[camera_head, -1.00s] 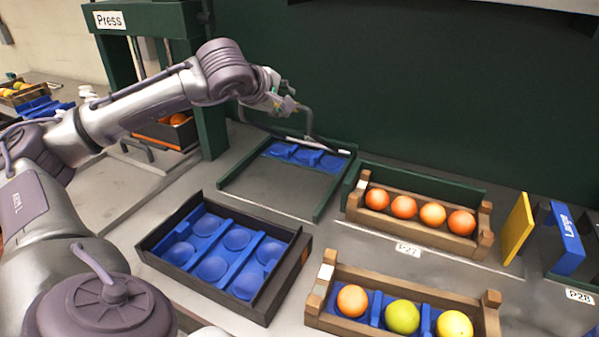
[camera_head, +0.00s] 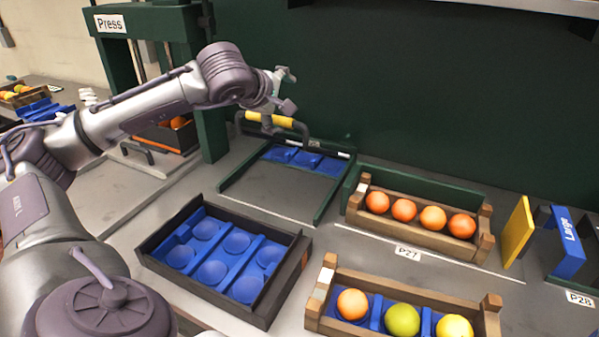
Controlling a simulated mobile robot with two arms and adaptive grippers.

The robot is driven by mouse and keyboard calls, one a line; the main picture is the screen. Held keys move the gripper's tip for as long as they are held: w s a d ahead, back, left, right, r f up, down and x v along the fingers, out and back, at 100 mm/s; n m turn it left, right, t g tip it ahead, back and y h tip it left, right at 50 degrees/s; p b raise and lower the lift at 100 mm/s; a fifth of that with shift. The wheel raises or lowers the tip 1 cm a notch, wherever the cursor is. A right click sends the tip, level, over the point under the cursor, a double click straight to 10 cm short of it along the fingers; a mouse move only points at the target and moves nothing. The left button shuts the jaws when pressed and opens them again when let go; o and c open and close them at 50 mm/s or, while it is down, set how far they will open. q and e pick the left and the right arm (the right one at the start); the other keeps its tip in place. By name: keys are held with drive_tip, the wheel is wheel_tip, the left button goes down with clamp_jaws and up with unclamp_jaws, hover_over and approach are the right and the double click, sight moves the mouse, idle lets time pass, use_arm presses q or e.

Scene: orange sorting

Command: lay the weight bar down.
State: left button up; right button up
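The weight bar (camera_head: 270,119) is a dark U-shaped bar with a yellow grip. It stands at the back of the green frame (camera_head: 322,205), its grip raised above the blue cupped insert (camera_head: 305,157). The bar's lower left end is partly hidden. My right gripper is not in view.
An empty blue-cupped tray (camera_head: 222,260) sits in front. Wooden crates with oranges (camera_head: 433,217) and mixed fruit (camera_head: 402,319) are at the right. A yellow panel (camera_head: 518,231) stands farther right. The green press (camera_head: 210,100) is at the left, close to my arm.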

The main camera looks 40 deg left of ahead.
use_arm(q)
drive_tip(key=b+v, duration=0.1)
drive_tip(key=v, duration=0.8)
idle(0.3)
drive_tip(key=shift+r, duration=0.1)
wheel_tip(320, 180, up, 7)
drive_tip(key=p, duration=0.5)
idle(0.5)
